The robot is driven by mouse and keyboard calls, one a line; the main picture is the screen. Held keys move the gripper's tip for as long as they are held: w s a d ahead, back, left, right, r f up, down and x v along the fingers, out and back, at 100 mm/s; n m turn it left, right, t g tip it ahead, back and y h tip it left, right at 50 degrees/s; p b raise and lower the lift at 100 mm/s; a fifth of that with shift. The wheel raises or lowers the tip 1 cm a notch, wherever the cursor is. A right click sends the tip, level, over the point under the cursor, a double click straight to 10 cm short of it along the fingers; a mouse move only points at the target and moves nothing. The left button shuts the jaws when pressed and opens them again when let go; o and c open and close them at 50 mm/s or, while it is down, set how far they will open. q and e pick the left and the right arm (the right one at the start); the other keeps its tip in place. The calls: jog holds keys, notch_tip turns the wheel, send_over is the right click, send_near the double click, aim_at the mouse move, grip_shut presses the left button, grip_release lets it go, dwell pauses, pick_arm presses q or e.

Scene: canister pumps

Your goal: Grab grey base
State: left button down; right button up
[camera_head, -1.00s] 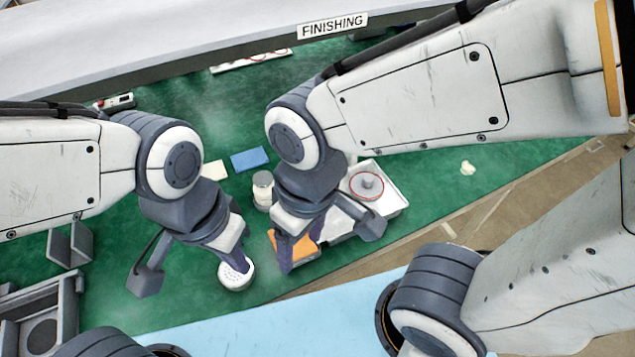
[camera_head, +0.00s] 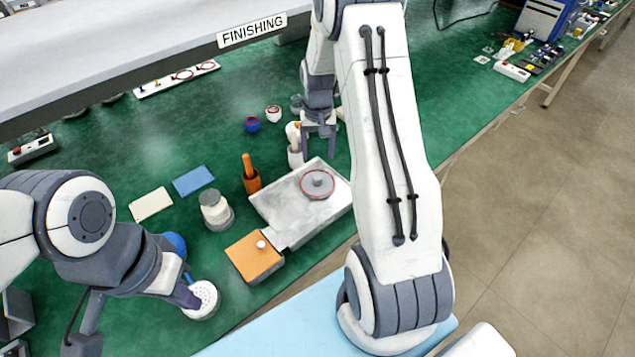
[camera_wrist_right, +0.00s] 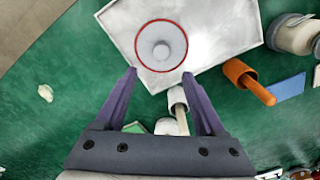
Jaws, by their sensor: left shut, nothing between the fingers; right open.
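The grey base (camera_head: 317,184), a round grey disc with a raised knob and a red ring, lies on a pale metal tray (camera_head: 275,199). In the right wrist view the grey base (camera_wrist_right: 161,45) lies just beyond the fingertips, centred between them. My right gripper (camera_head: 318,148) is open and empty, on the far side of the tray; in its wrist view the open fingers (camera_wrist_right: 159,74) are apart from the base. My left gripper (camera_head: 190,296) is shut with nothing held, beside a white perforated round part (camera_head: 202,300) at the front left.
An orange block (camera_head: 254,258) with a white knob adjoins the tray's near left. A grey-white canister (camera_head: 216,211), an orange-handled cup (camera_head: 250,176) and a white cup (camera_head: 295,157) stand around the tray. Blue (camera_head: 193,181) and cream (camera_head: 151,204) pads lie left.

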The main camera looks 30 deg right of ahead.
aim_at(317, 176)
notch_tip(317, 176, down, 3)
jog(key=shift+a, duration=0.1)
jog(key=f, duration=0.1)
jog(key=f+p, duration=0.2)
jog(key=f, duration=0.1)
jog(key=shift+s+a, duration=0.15)
jog(key=shift+s, duration=0.1)
jog(key=shift+f, duration=0.6)
grip_shut()
